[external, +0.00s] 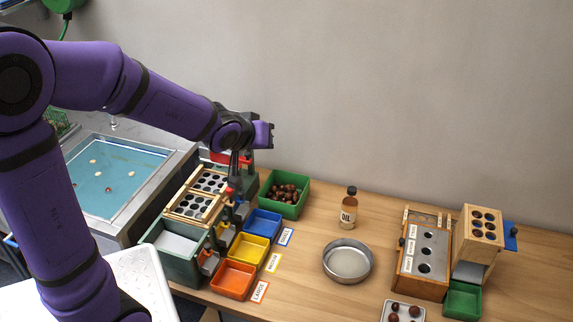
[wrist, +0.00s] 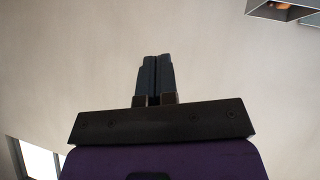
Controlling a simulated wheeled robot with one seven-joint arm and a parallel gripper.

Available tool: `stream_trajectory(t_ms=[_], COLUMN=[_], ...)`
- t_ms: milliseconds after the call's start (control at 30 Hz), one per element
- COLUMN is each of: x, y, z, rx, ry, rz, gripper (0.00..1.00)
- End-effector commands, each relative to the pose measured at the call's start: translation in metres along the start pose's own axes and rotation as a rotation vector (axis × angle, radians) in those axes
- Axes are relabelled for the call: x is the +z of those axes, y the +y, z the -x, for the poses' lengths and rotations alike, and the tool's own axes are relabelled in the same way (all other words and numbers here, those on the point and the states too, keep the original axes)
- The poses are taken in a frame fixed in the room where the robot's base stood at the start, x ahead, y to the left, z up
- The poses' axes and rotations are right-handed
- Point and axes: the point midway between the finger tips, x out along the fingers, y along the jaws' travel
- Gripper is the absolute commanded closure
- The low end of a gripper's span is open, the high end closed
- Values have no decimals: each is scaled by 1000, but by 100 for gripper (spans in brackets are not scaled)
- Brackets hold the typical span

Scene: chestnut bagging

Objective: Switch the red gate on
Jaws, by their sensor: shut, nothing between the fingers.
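My gripper (external: 234,178) is shut and empty, its dark fingers pointing down over the far end of the green sorting machine (external: 180,262). The shut fingers also show in the wrist view (wrist: 157,78), against a plain wall. A red part (external: 248,160) of the machine shows behind the fingers, partly hidden by them and my wrist. A small red piece (external: 229,191) shows right by the fingertips; I cannot tell whether they touch it. Which red part is the gate, and how it is set, is too small to tell.
Blue (external: 263,223), yellow (external: 249,247) and orange (external: 233,279) trays stand before the machine. A green bin of chestnuts (external: 302,207) is close to the gripper's right. An oil bottle (external: 349,208), a round metal pan (external: 348,277) and a wooden stand (external: 408,277) are further right.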

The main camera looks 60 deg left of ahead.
Motion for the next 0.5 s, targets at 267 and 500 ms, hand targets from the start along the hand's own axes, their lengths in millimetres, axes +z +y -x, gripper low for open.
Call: stream_trajectory(t_ms=[267,500], x=[-17,-21], y=[-56,-111], z=[-63,-108], rx=[28,83], ry=[84,149], rz=[181,347], gripper=[100,100])
